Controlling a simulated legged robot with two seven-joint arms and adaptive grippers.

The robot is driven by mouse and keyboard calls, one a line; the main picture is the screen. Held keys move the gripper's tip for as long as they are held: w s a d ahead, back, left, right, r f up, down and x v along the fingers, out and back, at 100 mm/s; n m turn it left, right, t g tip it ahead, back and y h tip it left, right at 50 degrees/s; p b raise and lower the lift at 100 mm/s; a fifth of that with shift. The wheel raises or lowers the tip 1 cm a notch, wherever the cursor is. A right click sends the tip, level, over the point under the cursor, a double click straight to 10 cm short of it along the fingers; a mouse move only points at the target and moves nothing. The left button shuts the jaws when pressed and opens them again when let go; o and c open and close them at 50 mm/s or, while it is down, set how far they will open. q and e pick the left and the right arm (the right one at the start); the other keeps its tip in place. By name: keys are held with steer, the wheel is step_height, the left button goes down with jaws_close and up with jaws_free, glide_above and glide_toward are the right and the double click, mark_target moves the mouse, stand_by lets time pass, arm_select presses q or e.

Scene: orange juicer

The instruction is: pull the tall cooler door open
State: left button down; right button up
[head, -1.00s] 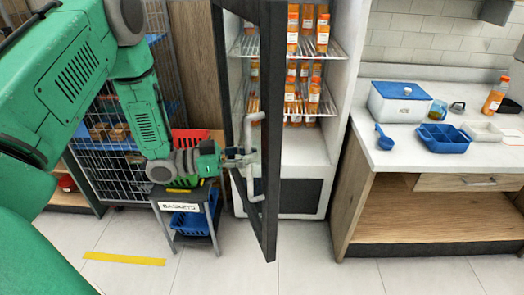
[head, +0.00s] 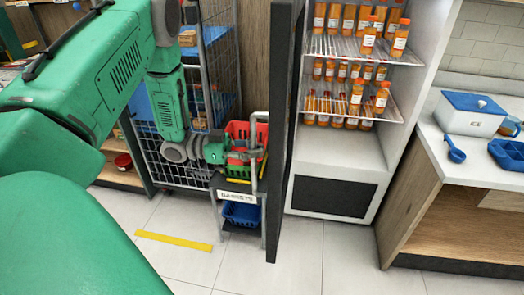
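The tall cooler (head: 340,150) stands at the middle right with its white interior exposed. Its dark-framed door (head: 281,130) stands swung out and is seen nearly edge-on. A grey bar handle (head: 257,150) is on the door's left side. My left gripper (head: 250,154) is at this handle, left of the door, with its fingers around or right beside the bar. The fingers are small and partly hidden by the bar, so I cannot tell how firmly they are closed. My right gripper is not in view.
Orange bottles (head: 352,98) fill wire shelves in the cooler. A basket stand (head: 237,190) with red, green and blue baskets is behind the handle. A wire cage (head: 180,165) is further left. A counter (head: 420,150) stands right. Floor before the cooler is clear.

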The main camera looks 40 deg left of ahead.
arm_select(q)
steer(key=shift+a+r, duration=0.15)
steer(key=c, duration=1.5)
jaws_free()
steer(key=shift+w+d, duration=0.15)
steer(key=shift+d, duration=0.05)
steer(key=shift+c, duration=0.2)
steer(key=v, duration=1.1)
steer(key=shift+s, duration=0.2)
steer(key=shift+a, duration=0.15)
steer(key=shift+a, duration=0.1)
